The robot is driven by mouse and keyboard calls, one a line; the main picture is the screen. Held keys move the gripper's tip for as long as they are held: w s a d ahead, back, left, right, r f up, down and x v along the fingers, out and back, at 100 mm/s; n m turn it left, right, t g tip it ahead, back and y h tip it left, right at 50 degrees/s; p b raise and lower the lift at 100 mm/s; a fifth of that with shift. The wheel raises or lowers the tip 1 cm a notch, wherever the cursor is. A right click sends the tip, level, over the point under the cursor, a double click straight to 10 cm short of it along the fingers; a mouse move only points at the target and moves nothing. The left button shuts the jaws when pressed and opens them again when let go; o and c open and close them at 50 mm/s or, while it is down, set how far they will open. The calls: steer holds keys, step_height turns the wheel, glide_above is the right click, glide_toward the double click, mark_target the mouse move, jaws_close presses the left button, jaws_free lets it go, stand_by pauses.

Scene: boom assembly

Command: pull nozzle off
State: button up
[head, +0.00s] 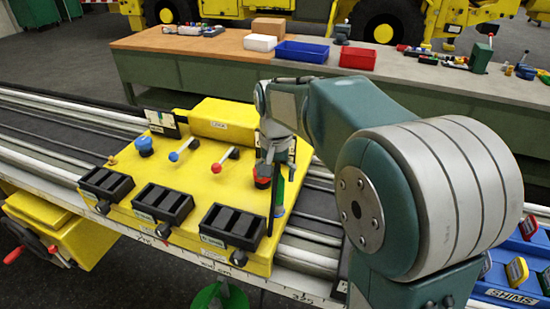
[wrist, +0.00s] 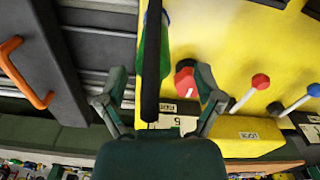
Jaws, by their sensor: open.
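A long thin black piece (wrist: 151,75) runs upright through the wrist view between the two fingers, with a gap on each side. A green part (wrist: 165,45) shows behind it. In the head view the black piece (head: 271,205) stands at the right end of the yellow panel, beside the green part (head: 279,193). I cannot tell for sure which of these is the nozzle. My gripper (wrist: 161,85) is open, its fingers spread around the black piece. In the head view my gripper (head: 275,155) points down at the panel's right end, and its fingertips are partly hidden.
The yellow panel (head: 200,195) carries a red knob (head: 262,180), red and blue levers and black slotted trays (head: 163,207). It sits across grey rails (head: 50,135). A blue SHIMS bin (head: 508,292) is at lower right. A workbench (head: 190,50) with boxes stands behind.

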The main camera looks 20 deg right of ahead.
mark_target(278, 195)
steer(key=shift+d+f, duration=0.25)
steer(key=shift+f, duration=0.55)
steer(key=shift+d+f, duration=0.2)
steer(key=shift+f, duration=0.55)
steer(key=shift+a, duration=0.1)
